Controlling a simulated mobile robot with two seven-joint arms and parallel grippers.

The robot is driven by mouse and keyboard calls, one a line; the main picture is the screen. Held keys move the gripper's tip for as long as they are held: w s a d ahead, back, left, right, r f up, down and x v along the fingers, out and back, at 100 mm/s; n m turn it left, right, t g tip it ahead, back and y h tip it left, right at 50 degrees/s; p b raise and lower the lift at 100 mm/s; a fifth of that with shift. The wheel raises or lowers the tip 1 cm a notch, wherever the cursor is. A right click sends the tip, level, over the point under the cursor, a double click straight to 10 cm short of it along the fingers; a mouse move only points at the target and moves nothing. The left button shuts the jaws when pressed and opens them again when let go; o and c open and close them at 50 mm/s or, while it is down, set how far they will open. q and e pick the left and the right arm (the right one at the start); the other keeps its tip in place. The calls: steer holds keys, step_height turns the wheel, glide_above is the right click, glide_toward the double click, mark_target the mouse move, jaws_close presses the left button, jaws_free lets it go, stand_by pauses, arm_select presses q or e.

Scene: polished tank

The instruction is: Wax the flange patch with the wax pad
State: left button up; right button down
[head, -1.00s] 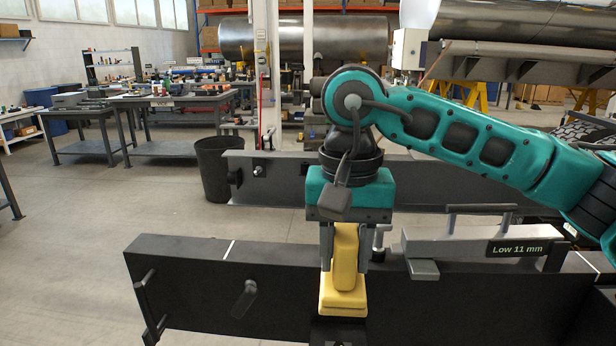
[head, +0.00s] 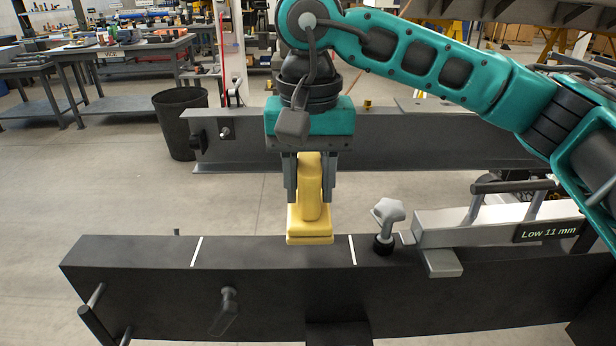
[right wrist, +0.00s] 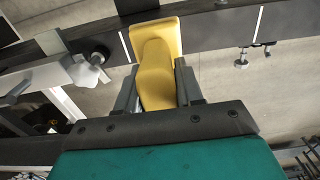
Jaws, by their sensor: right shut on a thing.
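The wax pad (head: 310,226) is yellow, with a tall grip and a flat base. My right gripper (head: 310,190) is shut on its grip and holds it upright. The flange patch (head: 270,255) is the dark top of the near beam between two white lines. The pad's base overlaps the patch's far edge in the head view, between the lines. I cannot tell whether it touches. The right wrist view also shows the pad (right wrist: 158,70) between the fingers, with a white line on either side. My left gripper is not in view.
A grey star knob (head: 388,212) stands just right of the right white line. Beyond it lies a light bar with a handle and a "Low 11 mm" label (head: 548,230). A second dark beam (head: 400,137) and a black bin (head: 180,120) stand behind. The floor left is clear.

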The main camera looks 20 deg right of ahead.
steer(key=shift+f, duration=0.2)
step_height(320, 180, down, 4)
steer(key=b, duration=0.4)
steer(key=shift+f, duration=0.1)
steer(key=a, duration=0.2)
steer(key=w+a+p, duration=0.1)
steer(key=a, duration=0.2)
steer(key=w+a, duration=0.1)
steer(key=a, duration=0.2)
steer(key=shift+w+a+r+p, duration=0.25)
steer(key=shift+r+p, duration=0.05)
steer(key=shift+r, duration=0.05)
steer(key=shift+w+a, duration=0.25)
steer(key=shift+a, duration=0.55)
steer(key=shift+f, duration=0.1)
steer(key=shift+f, duration=0.8)
steer(key=shift+f, duration=0.2)
